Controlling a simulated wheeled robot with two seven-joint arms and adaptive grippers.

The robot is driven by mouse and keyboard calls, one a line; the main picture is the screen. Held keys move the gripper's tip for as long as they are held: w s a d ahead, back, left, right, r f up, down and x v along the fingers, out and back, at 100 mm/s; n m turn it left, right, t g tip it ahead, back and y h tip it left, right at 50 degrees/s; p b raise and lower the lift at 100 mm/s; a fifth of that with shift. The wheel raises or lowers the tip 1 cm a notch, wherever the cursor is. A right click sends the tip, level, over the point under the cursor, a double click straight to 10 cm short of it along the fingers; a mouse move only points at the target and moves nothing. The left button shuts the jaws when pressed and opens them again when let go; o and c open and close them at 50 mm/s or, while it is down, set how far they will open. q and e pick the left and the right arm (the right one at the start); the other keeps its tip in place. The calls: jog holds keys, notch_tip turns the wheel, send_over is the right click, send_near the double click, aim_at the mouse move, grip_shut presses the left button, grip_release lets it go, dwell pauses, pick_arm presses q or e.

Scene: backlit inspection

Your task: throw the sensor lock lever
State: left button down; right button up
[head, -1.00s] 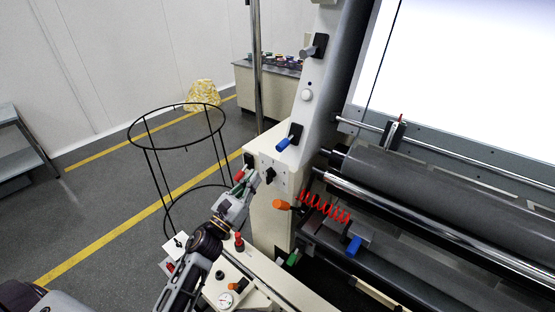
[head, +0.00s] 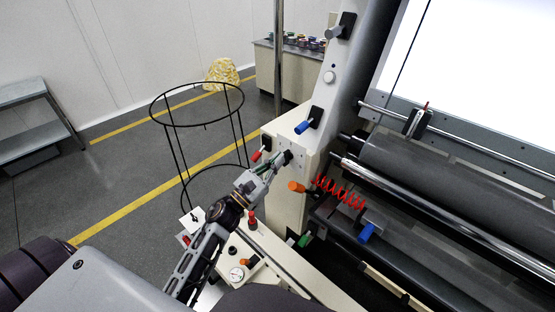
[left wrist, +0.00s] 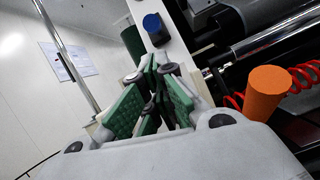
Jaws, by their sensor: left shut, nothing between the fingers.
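No label marks the sensor lock lever, so I cannot tell for sure which control it is. A black block with a thin red lever (head: 425,106) sits on the rail below the bright panel. On the machine's side post are a blue-handled lever (head: 304,127), a red-tipped lever (head: 257,156) and a dark knob (head: 287,157). My left gripper (head: 279,163) is at the side panel, close by the dark knob, partly covering it; contact is unclear. In the left wrist view its green-padded fingers (left wrist: 157,88) are shut and empty. My right gripper is out of view.
An orange handle (head: 297,187), a red coiled cable (head: 340,191) and a blue handle (head: 368,232) lie right of the gripper. Rollers (head: 430,180) run to the right. A black wire stand (head: 197,88) stands on the open floor at left.

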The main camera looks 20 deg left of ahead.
aim_at(305, 125)
pick_arm(q)
jog(key=shift+p+x, duration=1.45)
jog(key=shift+x, duration=3)
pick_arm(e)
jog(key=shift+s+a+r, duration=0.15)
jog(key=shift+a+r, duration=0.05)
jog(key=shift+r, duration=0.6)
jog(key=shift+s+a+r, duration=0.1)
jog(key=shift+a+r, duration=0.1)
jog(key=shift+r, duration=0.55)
pick_arm(q)
jog(key=shift+s+r, duration=0.15)
jog(key=shift+r, duration=0.05)
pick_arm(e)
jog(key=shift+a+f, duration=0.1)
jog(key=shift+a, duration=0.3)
